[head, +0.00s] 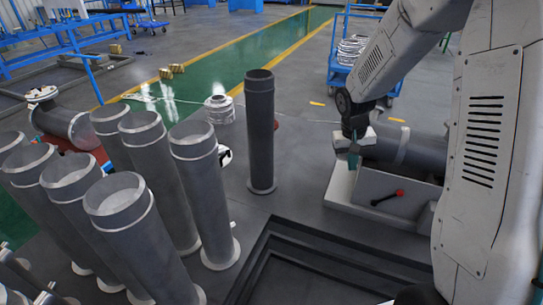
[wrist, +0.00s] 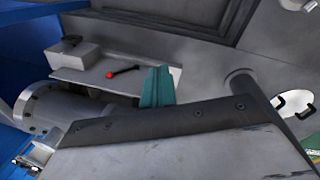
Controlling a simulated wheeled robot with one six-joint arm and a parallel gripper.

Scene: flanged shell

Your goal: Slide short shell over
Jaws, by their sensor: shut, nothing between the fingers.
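Several grey flanged shells (head: 128,205) stand upright at the left in the head view. A narrower, darker shell (head: 260,135) stands alone in the middle, flange down. A grey cylinder (head: 420,149) lies on its side at the light fixture (head: 375,213) on the right; a flanged cylinder end shows at the left of the wrist view (wrist: 45,105). I cannot tell which is the short shell. My gripper (head: 354,160) has teal fingers, also in the wrist view (wrist: 157,88). They are shut and empty, close by the lying cylinder; contact is unclear.
The fixture carries a red-knobbed lever (head: 388,197). A dark stepped frame (head: 320,268) lies on the floor in front. A blue cart (head: 372,60) stands behind my arm and a blue bench (head: 60,45) at the back left.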

